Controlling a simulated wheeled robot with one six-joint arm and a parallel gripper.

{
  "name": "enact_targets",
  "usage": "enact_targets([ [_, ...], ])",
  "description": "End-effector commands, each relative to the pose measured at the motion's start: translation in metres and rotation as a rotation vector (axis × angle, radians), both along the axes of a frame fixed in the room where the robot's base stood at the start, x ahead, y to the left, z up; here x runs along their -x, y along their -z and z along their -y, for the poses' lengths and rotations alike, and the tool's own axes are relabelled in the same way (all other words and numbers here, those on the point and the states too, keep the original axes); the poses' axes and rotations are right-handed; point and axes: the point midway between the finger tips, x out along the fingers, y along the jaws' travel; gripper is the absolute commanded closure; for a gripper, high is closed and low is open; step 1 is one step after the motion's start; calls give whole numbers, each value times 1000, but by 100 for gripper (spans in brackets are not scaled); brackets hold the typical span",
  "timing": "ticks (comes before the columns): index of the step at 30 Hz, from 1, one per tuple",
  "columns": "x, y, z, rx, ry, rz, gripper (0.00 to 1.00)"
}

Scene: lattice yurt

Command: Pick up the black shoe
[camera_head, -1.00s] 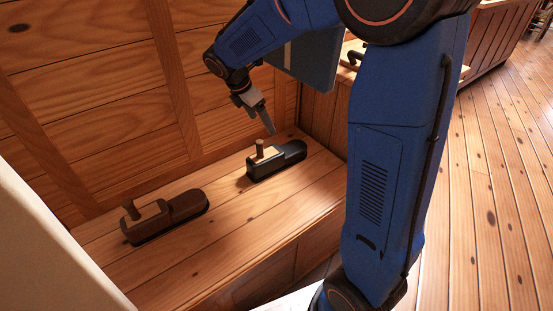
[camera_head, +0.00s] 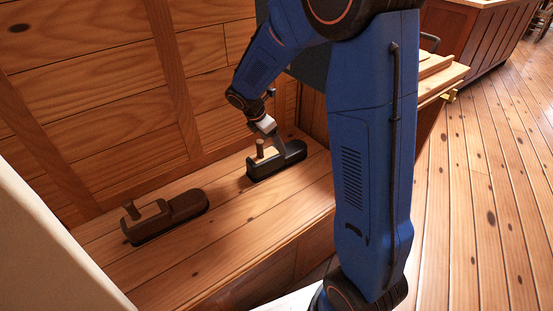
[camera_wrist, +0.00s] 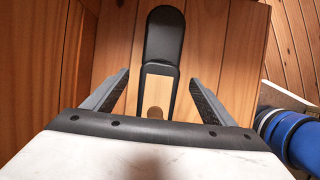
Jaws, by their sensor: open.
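The black shoe (camera_head: 289,153) lies on the wooden bench at the back, near the corner. It has a light wooden insole and a short round peg standing up at its heel end. In the wrist view the black shoe (camera_wrist: 164,39) points away, with its insole end between my fingers. My gripper (camera_head: 277,146) is at the shoe from above in the head view. In the wrist view my gripper (camera_wrist: 160,95) is open, one finger on each side of the shoe, with a gap on both sides. The fingertips partly cover the shoe in the head view.
A brown shoe (camera_head: 167,215) with a similar peg lies on the same bench (camera_head: 225,225), nearer and to the left. A plank wall stands close behind the bench. A wooden cabinet (camera_head: 465,28) stands at the upper right, and the plank floor is open at right.

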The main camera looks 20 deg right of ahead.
Motion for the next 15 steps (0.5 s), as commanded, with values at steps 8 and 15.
enact_targets([
  [8, 0, 34, 8, 1, 2, -4, 22],
  [15, -3, 47, 14, 0, 0, 0, 22],
])
